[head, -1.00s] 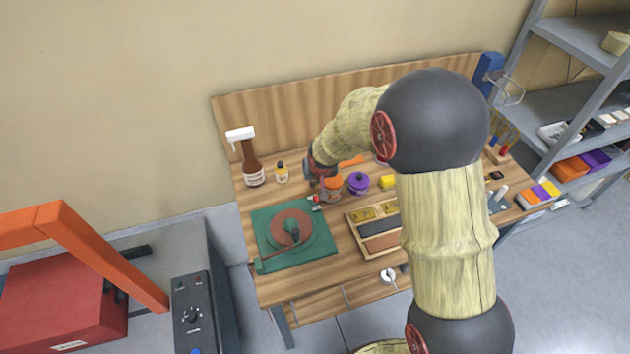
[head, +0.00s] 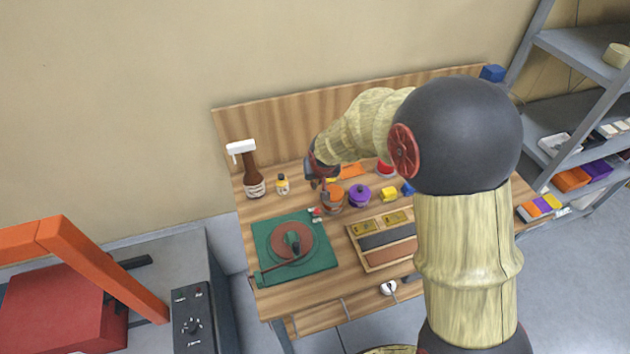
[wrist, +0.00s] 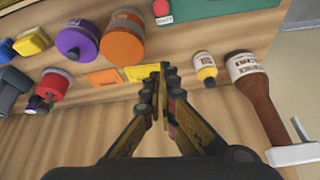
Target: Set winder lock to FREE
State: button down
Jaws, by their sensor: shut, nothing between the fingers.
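A green board (head: 325,255) on the bench carries a red-brown disc (head: 280,240) with a dark knob (head: 293,241) and a thin arm. No FREE marking is readable, so I cannot tell which part is the winder lock. My gripper (head: 320,184) is beyond the board, beside the orange jar (head: 333,197). In the wrist view its fingertips (wrist: 164,70) are together and empty, apart from the block.
A purple jar (head: 359,196), yellow block (head: 389,194) and small yellow-labelled bottle (head: 282,184) stand near my gripper. A wooden tray (head: 372,268) lies right of the board. Orange (wrist: 103,78) and yellow cards lie by my fingers.

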jog(key=shift+s+d+r, duration=0.2)
jog(key=shift+s+r, duration=0.8)
jog(key=shift+r, duration=0.05)
jog(key=shift+s+d+r, duration=0.2)
jog(key=shift+s+r, duration=0.75)
jog(key=shift+r, duration=0.1)
jog(key=shift+s, duration=0.1)
jog(key=s+d+r+b, duration=0.2)
jog(key=s+d, duration=0.3)
jog(key=s, duration=0.5)
jog(key=s+d+r+m+b, duration=0.1)
jog(key=s+d+r+b, duration=0.2)
jog(key=s, duration=0.7)
jog(key=s+d+r+b, duration=0.3)
jog(key=s+d+r, duration=0.2)
jog(key=s, duration=0.5)
jog(key=shift+d+r+h, duration=0.35)
jog(key=shift+d+h, duration=0.05)
jog(key=shift+d, duration=0.7)
